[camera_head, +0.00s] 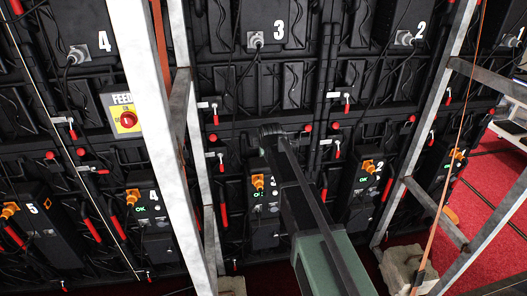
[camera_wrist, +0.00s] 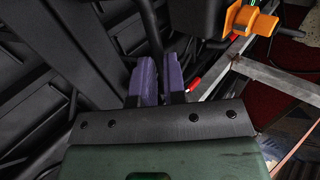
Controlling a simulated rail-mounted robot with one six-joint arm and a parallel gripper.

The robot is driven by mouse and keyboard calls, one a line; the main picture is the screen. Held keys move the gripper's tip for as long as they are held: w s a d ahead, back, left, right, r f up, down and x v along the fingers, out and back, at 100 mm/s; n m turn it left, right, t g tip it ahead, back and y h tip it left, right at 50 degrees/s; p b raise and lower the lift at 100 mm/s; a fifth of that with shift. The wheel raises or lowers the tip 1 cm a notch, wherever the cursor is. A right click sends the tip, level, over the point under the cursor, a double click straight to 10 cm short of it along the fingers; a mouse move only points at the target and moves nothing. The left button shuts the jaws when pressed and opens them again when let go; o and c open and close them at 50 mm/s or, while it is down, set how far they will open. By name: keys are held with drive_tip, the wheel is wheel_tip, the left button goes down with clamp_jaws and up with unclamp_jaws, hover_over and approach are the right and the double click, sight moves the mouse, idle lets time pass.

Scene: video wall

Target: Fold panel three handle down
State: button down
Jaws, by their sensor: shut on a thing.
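Panel three, marked with a white 3 (camera_head: 279,30), is a black cabinet back at the top middle of the head view. My gripper (camera_head: 272,135) reaches up to the black frame below that number; its fingertips are hard to make out there. In the wrist view my gripper (camera_wrist: 160,82) shows two purple fingers close together with a narrow dark thing between them. I take this to be panel three's handle; it is mostly hidden by the fingers. A red grip (camera_wrist: 193,88) shows just right of the right finger, and I cannot tell whether they touch.
Red-tipped levers (camera_head: 346,103) and loose black cables hang across the wall. A lower unit with an orange plug (camera_head: 258,182) sits left of my arm. Grey metal uprights (camera_head: 153,120) stand left and right in front of the wall. A yellow FEED box (camera_head: 125,115) is at left.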

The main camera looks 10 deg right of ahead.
drive_tip(key=f+t+b, duration=0.2)
drive_tip(key=b, duration=0.2)
drive_tip(key=w+f+t+b, duration=0.1)
drive_tip(key=f+t+b, duration=0.1)
drive_tip(key=b, duration=0.3)
drive_tip(key=f+t+b, duration=0.1)
drive_tip(key=t+b, duration=0.2)
drive_tip(key=b, duration=0.2)
drive_tip(key=shift+w+f, duration=0.35)
drive_tip(key=shift+f, duration=0.05)
drive_tip(key=t+b, duration=0.1)
drive_tip(key=b, duration=0.1)
drive_tip(key=w+t+b, duration=0.1)
drive_tip(key=b, duration=0.1)
drive_tip(key=shift+f+t, duration=0.3)
drive_tip(key=shift+f, duration=0.1)
drive_tip(key=shift+w+t+b, duration=0.4)
drive_tip(key=shift+t+b, duration=0.3)
drive_tip(key=shift+b, duration=0.4)
drive_tip(key=shift+w+b, duration=0.1)
drive_tip(key=shift+b, duration=0.2)
drive_tip(key=shift+r+t, duration=0.15)
drive_tip(key=shift+t, duration=0.15)
drive_tip(key=c, duration=1.4)
unclamp_jaws()
drive_tip(key=shift+w, duration=0.1)
drive_tip(key=shift+o, duration=1.1)
